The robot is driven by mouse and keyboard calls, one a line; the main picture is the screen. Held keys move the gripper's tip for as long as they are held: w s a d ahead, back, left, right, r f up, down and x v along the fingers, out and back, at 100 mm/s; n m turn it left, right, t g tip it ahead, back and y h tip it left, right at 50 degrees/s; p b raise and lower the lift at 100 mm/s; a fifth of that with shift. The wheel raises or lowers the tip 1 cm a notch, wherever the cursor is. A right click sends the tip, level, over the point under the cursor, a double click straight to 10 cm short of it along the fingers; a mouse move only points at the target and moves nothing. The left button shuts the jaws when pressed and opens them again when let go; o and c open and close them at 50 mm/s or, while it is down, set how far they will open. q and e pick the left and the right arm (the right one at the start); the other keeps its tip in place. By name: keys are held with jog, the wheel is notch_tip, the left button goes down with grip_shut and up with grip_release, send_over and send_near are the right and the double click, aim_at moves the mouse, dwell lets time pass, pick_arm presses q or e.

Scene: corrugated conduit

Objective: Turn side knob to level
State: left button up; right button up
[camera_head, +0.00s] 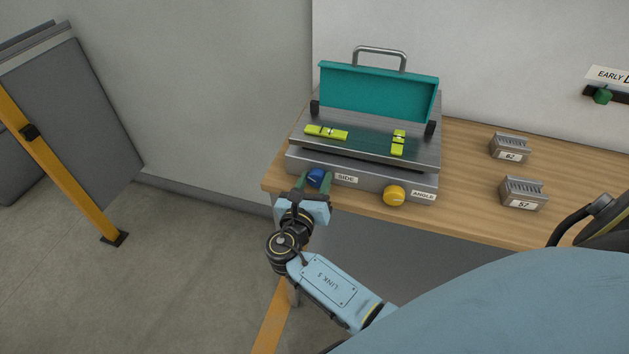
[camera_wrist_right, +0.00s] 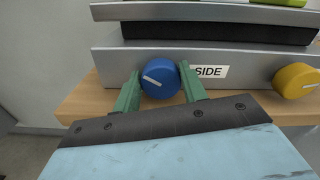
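The blue side knob (camera_head: 317,177) is on the front of the grey levelling base (camera_head: 370,184), left of the SIDE label (camera_head: 346,179). In the right wrist view the knob (camera_wrist_right: 160,80) has a white line pointing left and slightly up. My right gripper (camera_head: 315,183) has its green fingers on either side of the knob; a narrow gap seems to show at the left finger. Two yellow-green spirit levels, one lengthwise (camera_head: 326,133) and one crosswise (camera_head: 398,142), lie on the plate; their bubbles are too small to read. My left gripper is not in view.
A yellow angle knob (camera_head: 394,196) sits right of the side knob. A teal panel with a handle (camera_head: 378,92) stands behind the levels. Two grey blocks marked 62 (camera_head: 510,148) and 57 (camera_head: 523,193) stand on the wooden bench (camera_head: 458,180). Bench between them and the base is clear.

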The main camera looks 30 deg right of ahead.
jog(key=shift+c, duration=1.1)
jog(key=shift+m, duration=0.3)
jog(key=m+b, duration=0.2)
jog(key=m, duration=0.3)
jog(key=shift+s+f, duration=0.15)
jog(key=m+b, duration=0.3)
jog(key=m, duration=0.2)
jog(key=shift+s+d+m, duration=0.1)
jog(key=shift+d+m, duration=0.05)
jog(key=shift+m, duration=0.25)
jog(key=o, duration=1)
